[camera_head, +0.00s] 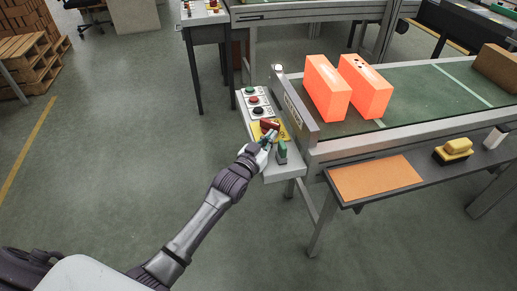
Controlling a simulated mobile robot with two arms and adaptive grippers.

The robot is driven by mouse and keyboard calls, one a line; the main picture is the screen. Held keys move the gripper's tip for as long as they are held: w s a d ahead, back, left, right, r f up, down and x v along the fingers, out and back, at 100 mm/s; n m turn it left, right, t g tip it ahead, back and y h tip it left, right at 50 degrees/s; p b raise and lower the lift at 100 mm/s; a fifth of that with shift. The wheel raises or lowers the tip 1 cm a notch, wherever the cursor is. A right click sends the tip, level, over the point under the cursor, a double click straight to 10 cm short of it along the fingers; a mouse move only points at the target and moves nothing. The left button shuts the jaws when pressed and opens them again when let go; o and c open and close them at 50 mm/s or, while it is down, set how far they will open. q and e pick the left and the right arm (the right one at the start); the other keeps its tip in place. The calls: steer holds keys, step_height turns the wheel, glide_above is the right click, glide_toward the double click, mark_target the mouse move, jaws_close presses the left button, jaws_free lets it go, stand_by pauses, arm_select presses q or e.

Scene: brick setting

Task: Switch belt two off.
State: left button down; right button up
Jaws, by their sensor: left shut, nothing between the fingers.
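A control panel (243,108) is fixed at the near left end of the green conveyor belt (420,88). It carries a green button (250,91), a red button (254,100) and a black button (258,111) in a row. Below them a red switch handle (270,125) sits on a yellow plate (256,131). My left gripper (269,137) is shut and empty, right at the yellow plate and just below the red handle. I cannot tell whether it touches the handle. A green handle-like part (282,153) stands just right of the gripper. My right gripper is out of view.
Two glowing orange bricks (324,92) stand on the belt behind a metal end plate (295,108). A brown block (497,68) is farther right. A shelf below holds a tan mat (375,178) and a yellow tool (453,150). The floor left of the panel is clear.

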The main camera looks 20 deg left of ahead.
arm_select(q)
steer(key=s+a, duration=0.1)
steer(key=s, duration=0.8)
steer(key=shift+a, duration=0.4)
steer(key=shift+s, duration=0.15)
